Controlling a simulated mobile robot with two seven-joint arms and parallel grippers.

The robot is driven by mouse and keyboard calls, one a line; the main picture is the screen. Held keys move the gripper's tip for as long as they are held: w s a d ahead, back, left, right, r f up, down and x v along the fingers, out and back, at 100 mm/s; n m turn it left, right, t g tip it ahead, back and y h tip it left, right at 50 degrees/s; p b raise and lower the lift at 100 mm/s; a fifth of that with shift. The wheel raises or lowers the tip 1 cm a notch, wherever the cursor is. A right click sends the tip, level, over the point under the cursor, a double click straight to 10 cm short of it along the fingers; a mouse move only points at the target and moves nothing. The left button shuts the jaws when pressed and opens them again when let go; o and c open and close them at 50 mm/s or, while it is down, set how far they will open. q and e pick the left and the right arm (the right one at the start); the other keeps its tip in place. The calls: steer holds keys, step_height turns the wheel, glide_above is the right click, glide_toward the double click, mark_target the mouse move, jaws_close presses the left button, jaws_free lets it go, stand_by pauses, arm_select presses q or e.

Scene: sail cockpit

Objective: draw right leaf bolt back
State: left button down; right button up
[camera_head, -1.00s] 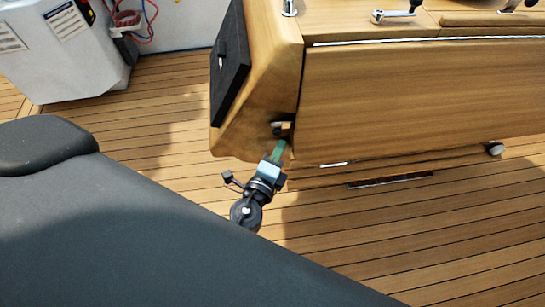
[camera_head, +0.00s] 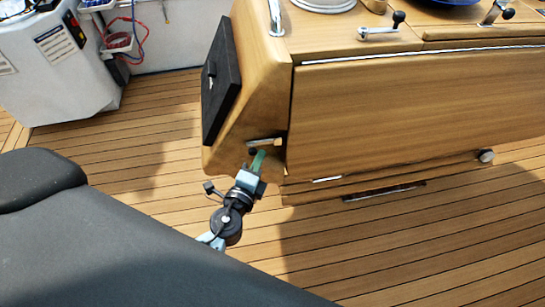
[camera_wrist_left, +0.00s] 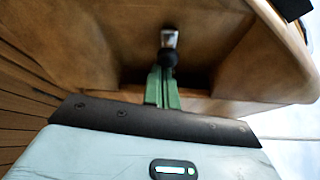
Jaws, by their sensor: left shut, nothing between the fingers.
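The bolt (camera_head: 266,142) is a short light metal bar with a black knob (camera_head: 252,151) on the end face of the wooden cockpit table, beside the hanging leaf panel (camera_head: 400,105). My left gripper (camera_head: 259,159) has green fingers, shut and empty, just below the bar and close to the knob. In the left wrist view, the bolt (camera_wrist_left: 169,38) and its black knob stand straight beyond the fingertips (camera_wrist_left: 163,76). The tips overlap the knob's lower edge there; I cannot tell whether they touch. My right gripper is out of view.
A dark grey cushion (camera_head: 110,235) fills the lower left, close to my left arm. A black panel (camera_head: 221,82) is on the table's end. Lever latches (camera_head: 380,32) sit on the tabletop. Open teak floor (camera_head: 440,240) lies under the leaf. A white console (camera_head: 62,60) stands far left.

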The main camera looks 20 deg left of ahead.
arm_select(q)
steer(key=shift+s+a, duration=0.15)
steer(key=shift+a, duration=0.1)
steer(key=s+b, duration=0.1)
steer(key=s, duration=0.7)
steer(key=shift+d+r+b, duration=0.3)
steer(key=shift+b, duration=0.05)
steer(key=shift+w, duration=0.1)
